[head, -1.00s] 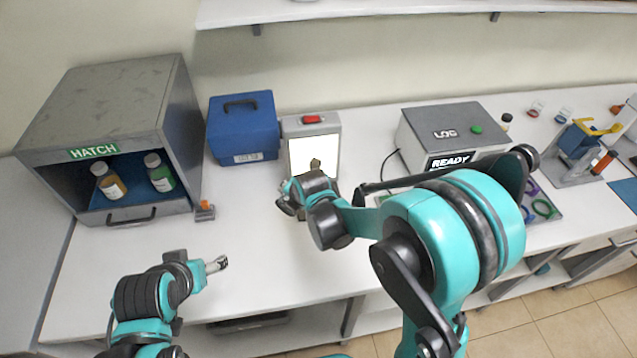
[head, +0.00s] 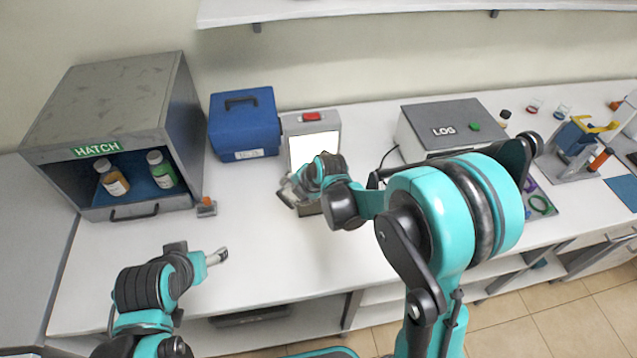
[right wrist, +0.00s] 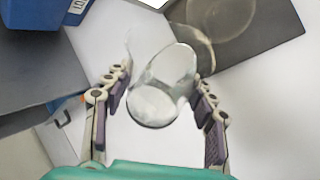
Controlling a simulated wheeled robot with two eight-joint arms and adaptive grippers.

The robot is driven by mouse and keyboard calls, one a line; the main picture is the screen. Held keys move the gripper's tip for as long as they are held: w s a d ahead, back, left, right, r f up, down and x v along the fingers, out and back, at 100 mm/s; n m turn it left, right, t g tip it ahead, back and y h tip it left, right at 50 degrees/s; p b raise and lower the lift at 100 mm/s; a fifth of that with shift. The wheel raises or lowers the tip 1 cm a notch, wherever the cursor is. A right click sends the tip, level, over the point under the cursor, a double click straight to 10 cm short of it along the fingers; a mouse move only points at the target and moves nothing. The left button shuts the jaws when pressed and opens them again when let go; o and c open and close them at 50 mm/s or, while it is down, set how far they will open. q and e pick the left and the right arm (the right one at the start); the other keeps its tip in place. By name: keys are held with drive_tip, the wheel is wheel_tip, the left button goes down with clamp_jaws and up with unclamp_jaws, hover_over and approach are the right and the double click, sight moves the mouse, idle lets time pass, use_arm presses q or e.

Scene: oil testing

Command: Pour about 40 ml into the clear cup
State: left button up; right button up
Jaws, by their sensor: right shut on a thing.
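My right gripper (head: 290,188) is in front of the lit panel, low over the table. In the right wrist view it is closed around a clear cup-like vessel (right wrist: 155,103), with a finger on each side. The vessel looks tilted, and I cannot tell whether it holds liquid. A second clear round outline (right wrist: 192,45) shows beyond it at the dark square plate (right wrist: 262,40); its shape is unclear. My left gripper (head: 217,257) is over the front left of the table, apart from everything, and its finger gap is too small to judge.
The grey hatch box (head: 105,215) holds an amber bottle (head: 113,180) and a green bottle (head: 161,170). A blue case (head: 243,125) and a lit panel (head: 313,150) stand at the back. A grey LOG box (head: 450,118) is to the right. The table's front left is mostly clear.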

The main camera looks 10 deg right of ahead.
drive_tip(key=shift+w+d+r+y+p, duration=0.1)
drive_tip(key=shift+d+r+y+p, duration=0.05)
drive_tip(key=shift+r+y+p, duration=0.3)
drive_tip(key=shift+w+d+g, duration=0.1)
drive_tip(key=shift+d+g, duration=0.05)
drive_tip(key=shift+g, duration=0.15)
drive_tip(key=shift+w+d+r+m+g+y+b, duration=0.3)
drive_tip(key=shift+d+r+m+y+b, duration=0.15)
drive_tip(key=shift+d+y, duration=0.3)
idle(0.8)
